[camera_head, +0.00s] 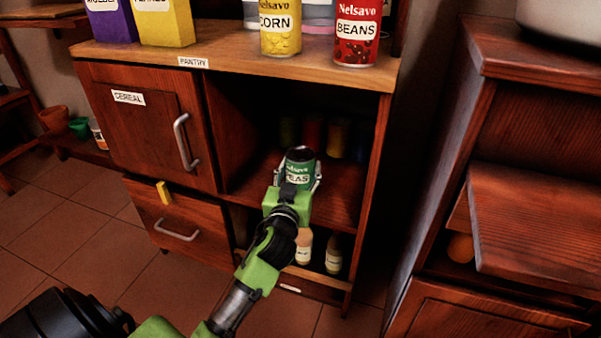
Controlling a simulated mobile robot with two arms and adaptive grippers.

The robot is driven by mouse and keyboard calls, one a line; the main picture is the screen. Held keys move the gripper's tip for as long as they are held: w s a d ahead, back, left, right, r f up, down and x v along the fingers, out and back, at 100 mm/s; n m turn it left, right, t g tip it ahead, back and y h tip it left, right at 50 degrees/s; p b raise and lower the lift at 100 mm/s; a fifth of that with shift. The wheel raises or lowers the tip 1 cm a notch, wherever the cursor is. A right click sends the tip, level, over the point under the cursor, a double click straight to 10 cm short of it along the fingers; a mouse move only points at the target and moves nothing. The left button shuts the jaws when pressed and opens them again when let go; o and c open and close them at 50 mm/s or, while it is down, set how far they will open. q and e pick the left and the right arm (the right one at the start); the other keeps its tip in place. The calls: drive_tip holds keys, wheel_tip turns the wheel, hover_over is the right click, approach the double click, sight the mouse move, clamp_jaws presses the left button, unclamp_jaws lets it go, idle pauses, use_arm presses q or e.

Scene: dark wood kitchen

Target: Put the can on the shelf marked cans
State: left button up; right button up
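A green can labelled PEAS (300,168) is upright at the front of the open middle compartment of the pantry cabinet. My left gripper (298,181) has its fingers around the can, one on each side. The can's lower part is hidden by the gripper, and I cannot tell whether it touches the shelf. The compartment's shelf (340,192) has several dark cans (313,132) standing at its back. I cannot read a "cans" label on it. My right gripper is not in view.
On the cabinet top stand a corn can (281,30), a beans can (356,35) and cereal boxes (165,25). A closed cereal door (150,120) is left of the compartment. Bottles (333,256) stand on the lower shelf. The compartment's front right looks clear.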

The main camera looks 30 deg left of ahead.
use_arm(q)
drive_tip(key=shift+r, duration=0.2)
drive_tip(key=shift+f, duration=0.1)
drive_tip(key=o, duration=1.2)
drive_tip(key=shift+f, duration=0.2)
drive_tip(key=o, duration=0.3)
drive_tip(key=shift+r, duration=0.15)
